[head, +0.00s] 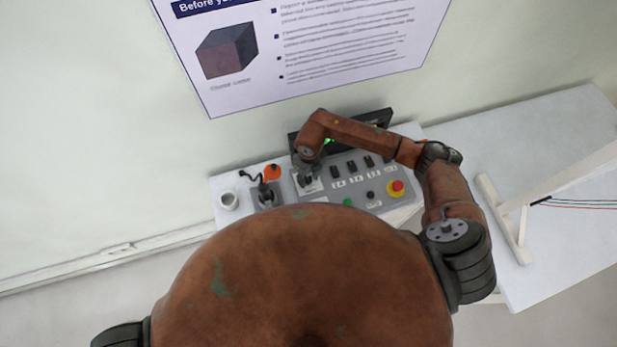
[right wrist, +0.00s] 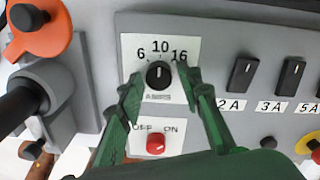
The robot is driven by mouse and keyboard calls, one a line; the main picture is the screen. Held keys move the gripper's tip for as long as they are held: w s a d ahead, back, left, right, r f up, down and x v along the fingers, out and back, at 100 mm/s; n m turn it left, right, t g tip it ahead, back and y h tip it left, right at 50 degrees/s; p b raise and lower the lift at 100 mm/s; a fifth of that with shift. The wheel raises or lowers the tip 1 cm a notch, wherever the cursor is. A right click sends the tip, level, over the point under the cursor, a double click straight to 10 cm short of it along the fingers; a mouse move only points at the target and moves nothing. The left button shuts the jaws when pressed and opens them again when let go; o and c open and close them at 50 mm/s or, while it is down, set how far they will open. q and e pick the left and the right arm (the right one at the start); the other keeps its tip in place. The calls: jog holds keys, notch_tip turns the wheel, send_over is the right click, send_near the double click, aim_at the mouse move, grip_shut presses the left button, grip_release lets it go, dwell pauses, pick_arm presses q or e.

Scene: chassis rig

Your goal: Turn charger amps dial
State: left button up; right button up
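The charger amps dial (right wrist: 159,75) is a round black knob on a white plate marked 6, 10, 16 and AMPS. Its white pointer line stands about straight up, toward 10. In the right wrist view my right gripper (right wrist: 162,84) is open, with one green finger on each side of the dial. Gaps show between the fingers and the knob. In the head view my right gripper (head: 307,180) is over the left part of the grey control panel (head: 325,197), and the dial is largely hidden there. My left gripper is not in view.
Below the dial is a red OFF/ON switch (right wrist: 155,144). Black rocker switches marked 2A (right wrist: 243,74) and 3A (right wrist: 291,76) are to the right. An orange part (right wrist: 38,30) and a black plug-like part (right wrist: 18,104) are to the left. A red-and-yellow button (head: 397,187) is at the panel's right.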

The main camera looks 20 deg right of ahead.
aim_at(309, 179)
jog(key=shift+o, duration=0.7)
jog(key=shift+r, duration=0.2)
notch_tip(309, 179, up, 12)
jog(key=shift+f, duration=0.2)
jog(key=shift+d, duration=0.1)
